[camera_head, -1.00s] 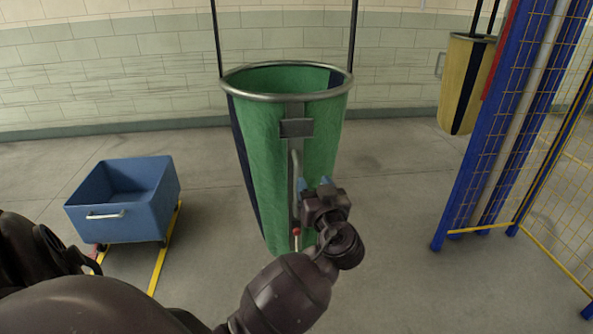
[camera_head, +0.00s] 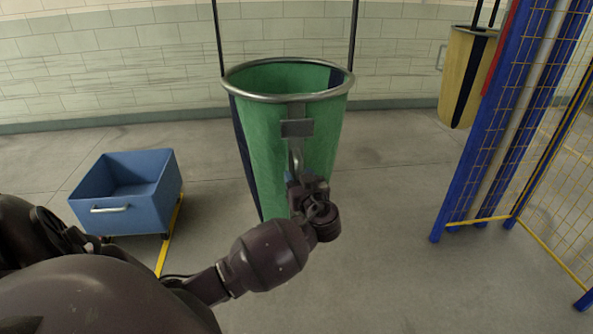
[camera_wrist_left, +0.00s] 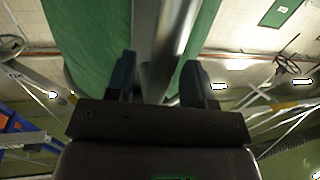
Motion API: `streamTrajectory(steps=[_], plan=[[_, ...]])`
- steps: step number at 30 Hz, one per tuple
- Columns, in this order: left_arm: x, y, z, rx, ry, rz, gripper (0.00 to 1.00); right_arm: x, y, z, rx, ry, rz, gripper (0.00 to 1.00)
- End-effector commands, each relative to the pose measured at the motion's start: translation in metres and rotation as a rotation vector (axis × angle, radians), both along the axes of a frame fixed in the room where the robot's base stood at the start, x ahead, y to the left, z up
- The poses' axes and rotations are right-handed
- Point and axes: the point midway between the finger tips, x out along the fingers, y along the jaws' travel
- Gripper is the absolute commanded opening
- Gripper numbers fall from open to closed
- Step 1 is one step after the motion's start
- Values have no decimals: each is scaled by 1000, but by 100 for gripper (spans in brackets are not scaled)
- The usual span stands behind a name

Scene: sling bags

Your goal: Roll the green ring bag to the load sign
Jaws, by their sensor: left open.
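The green ring bag (camera_head: 262,135) hangs upright in the middle of the head view, with a metal ring at its top and a dark stripe down its left side. A grey plate and a metal handle bar (camera_head: 296,155) run down its front. My left gripper (camera_head: 300,180) is at the lower part of this bar. In the left wrist view the gripper (camera_wrist_left: 155,75) is open, with the bar (camera_wrist_left: 158,45) between its two blue fingers. I cannot tell if the fingers touch it. My right gripper and the load sign are not seen.
A blue cart (camera_head: 128,190) with a white handle stands on the left by a yellow floor line. A blue post with yellow mesh fence (camera_head: 490,140) stands on the right. A yellow bag (camera_head: 465,75) hangs behind it. The floor between bag and fence is clear.

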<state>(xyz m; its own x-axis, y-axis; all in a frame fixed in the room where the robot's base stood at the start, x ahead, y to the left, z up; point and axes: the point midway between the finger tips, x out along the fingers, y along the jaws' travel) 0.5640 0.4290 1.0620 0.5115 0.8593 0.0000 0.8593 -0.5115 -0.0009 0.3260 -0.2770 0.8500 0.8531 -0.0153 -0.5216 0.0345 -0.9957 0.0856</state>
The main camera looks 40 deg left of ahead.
Motion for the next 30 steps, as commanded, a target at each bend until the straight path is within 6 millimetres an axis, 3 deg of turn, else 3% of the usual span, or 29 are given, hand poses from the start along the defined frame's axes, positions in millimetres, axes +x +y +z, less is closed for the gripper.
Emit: streamTrajectory(steps=[6, 17, 26, 30], plan=[[10, 16, 1, 0, 0, 0, 48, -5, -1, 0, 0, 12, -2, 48], [11, 18, 0, -1, 1, -1, 47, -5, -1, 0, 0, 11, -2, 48], [11, 18, 0, -1, 1, -1, 1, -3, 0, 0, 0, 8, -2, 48], [11, 18, 0, -1, 1, -1, 0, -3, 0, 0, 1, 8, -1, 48]])
